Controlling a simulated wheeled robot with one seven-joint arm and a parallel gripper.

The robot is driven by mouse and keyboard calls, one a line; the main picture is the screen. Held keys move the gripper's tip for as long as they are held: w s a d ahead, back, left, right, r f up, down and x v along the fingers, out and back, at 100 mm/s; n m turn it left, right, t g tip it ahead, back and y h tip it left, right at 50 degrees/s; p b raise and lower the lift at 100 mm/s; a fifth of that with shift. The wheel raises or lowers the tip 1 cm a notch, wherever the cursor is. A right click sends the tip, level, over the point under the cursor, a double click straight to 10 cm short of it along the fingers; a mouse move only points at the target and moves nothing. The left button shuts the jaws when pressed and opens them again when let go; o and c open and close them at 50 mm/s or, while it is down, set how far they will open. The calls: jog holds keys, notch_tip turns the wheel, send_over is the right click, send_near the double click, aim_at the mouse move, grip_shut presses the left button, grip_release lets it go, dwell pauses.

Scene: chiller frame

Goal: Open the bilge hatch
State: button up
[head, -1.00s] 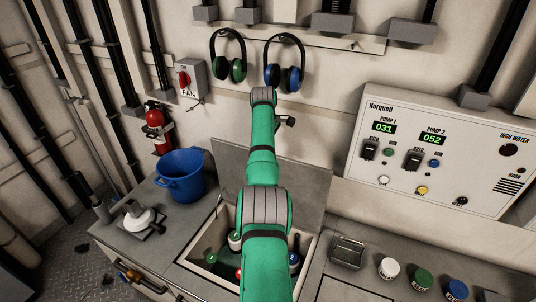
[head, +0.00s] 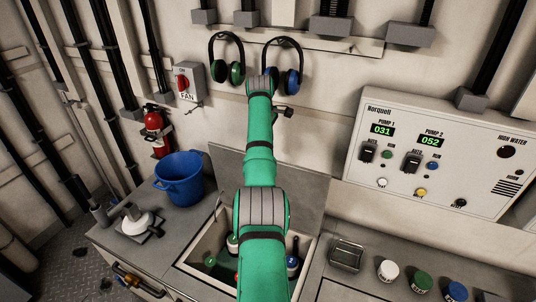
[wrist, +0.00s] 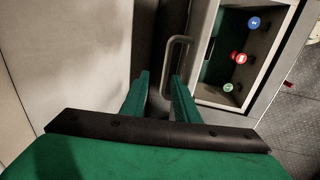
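The bilge hatch's grey lid (head: 305,182) stands raised against the wall in the head view, behind a box-shaped opening (head: 207,236). My arm hides part of both. In the wrist view the opening (wrist: 274,62) is at the upper right, and a metal bar handle (wrist: 183,40) stands beside it. My gripper (wrist: 160,76) is open, its two green fingers apart. The handle's near end shows between the fingertips; I cannot tell whether they touch it.
Several items with coloured tops, including a blue one (head: 293,263), sit in the opening. A blue bucket (head: 180,180) stands to the left, a metal tray (head: 346,256) and jars (head: 388,271) to the right. A pump panel (head: 433,155) and ear defenders (head: 228,60) are on the wall.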

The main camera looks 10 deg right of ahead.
jog(key=shift+s+a+r, duration=0.1)
jog(key=shift+a+r, duration=0.05)
jog(key=shift+r, duration=0.6)
jog(key=shift+s+a+r, duration=0.1)
jog(key=shift+r, duration=0.6)
